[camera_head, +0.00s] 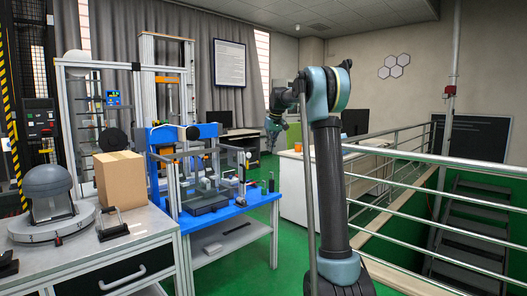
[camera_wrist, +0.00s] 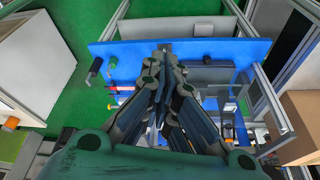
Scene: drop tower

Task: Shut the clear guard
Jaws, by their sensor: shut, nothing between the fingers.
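The clear guard (camera_head: 232,157) is a see-through panelled enclosure around the small test machine on the blue bench (camera_head: 255,200), left of centre in the head view. Its panels are hard to make out, and I cannot tell how far it stands open. In the wrist view, metal framing that may belong to it (camera_wrist: 272,95) shows at the right. My gripper (camera_head: 272,148) hangs to the right of the guard in the head view, apart from it. In the wrist view my gripper (camera_wrist: 166,55) is shut and empty above the blue bench, hiding part of it.
A cardboard box (camera_head: 119,179) and a grey domed device (camera_head: 50,190) stand on the left workbench. A white cabinet (camera_head: 295,185) is behind my arm. Metal railings (camera_head: 430,200) and a stairwell lie to the right. Green floor is free around the blue bench.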

